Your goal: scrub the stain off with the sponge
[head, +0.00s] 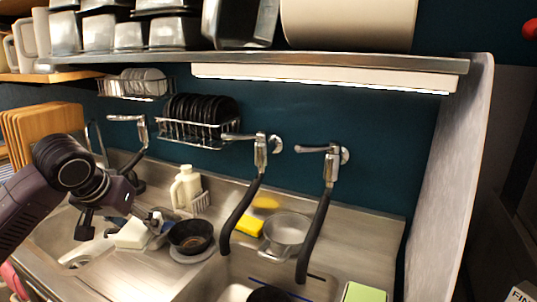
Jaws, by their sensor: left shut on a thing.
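My left gripper (118,222) reaches in from the left over the metal counter beside the left sink. It is shut on a white block (131,235), which may be the sponge; the view is too small to be sure. A dark bowl (190,236) with a brownish patch inside, perhaps the stain, sits on a grey round dish just right of the gripper. The block and the bowl look apart. A yellow sponge-like block (249,226) lies farther back, and a green one (364,292) at the front right. My right gripper is out of view.
Black hose taps (240,215) hang over the right sink (237,270). A clear pan (287,229) and a white jug (186,187) stand at the back. Wall racks hold dark plates (200,108). A metal partition (447,180) closes the right side.

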